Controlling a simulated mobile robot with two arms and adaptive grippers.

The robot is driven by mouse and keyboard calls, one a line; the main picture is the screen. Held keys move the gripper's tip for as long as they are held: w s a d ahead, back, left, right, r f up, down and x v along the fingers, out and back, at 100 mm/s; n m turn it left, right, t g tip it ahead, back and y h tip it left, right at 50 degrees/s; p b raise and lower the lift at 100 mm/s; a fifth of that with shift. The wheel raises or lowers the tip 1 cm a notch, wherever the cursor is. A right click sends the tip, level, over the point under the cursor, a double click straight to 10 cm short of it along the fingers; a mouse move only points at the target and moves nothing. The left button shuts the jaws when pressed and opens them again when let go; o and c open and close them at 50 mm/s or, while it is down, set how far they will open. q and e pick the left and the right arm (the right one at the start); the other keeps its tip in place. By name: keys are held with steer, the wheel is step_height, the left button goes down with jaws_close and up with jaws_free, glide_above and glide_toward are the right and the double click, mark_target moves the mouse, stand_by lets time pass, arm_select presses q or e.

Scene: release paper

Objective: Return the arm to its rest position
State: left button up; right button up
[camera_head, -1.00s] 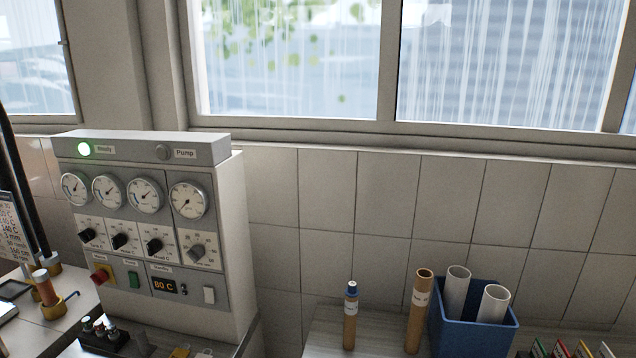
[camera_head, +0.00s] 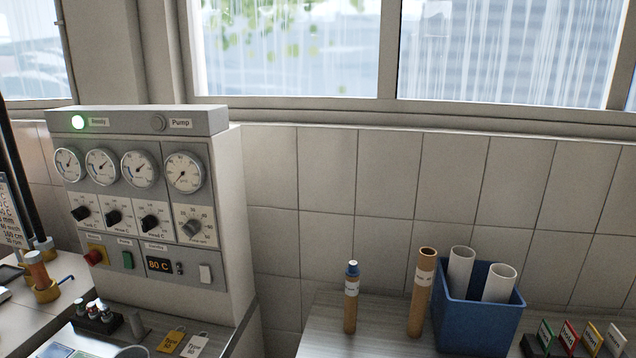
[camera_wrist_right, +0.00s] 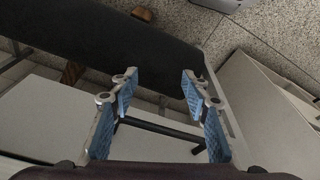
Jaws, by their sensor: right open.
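My right gripper (camera_wrist_right: 158,92) shows in the right wrist view, open, with nothing between its blue-padded fingers. Below it are a dark flat surface (camera_wrist_right: 95,35), a pale panel (camera_wrist_right: 60,120) and a speckled floor (camera_wrist_right: 265,30). Neither arm shows in the head view, and my left gripper is in no view.
A grey control panel (camera_head: 225,205) with gauges stands at the left on a bench. On the counter at the right are a blue-capped tube (camera_head: 351,300), a brown tube (camera_head: 422,295), a blue bin (camera_head: 475,325) holding white rolls, and coloured cards (camera_head: 570,338).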

steer(key=s+f+g+b, duration=0.1)
steer(key=s+f+b, duration=0.2)
steer(key=f, duration=0.9)
steer(key=s+f+b, duration=0.4)
steer(key=f, duration=0.8)
steer(key=s+d+f+b, duration=0.3)
steer(key=s+f+b, duration=0.3)
steer(key=s+f, duration=0.6)
step_height(320, 180, down, 4)
steer(key=shift+s+d+r+g, duration=0.2)
steer(key=shift+s+r+g, duration=0.05)
steer(key=shift+s+g, duration=0.15)
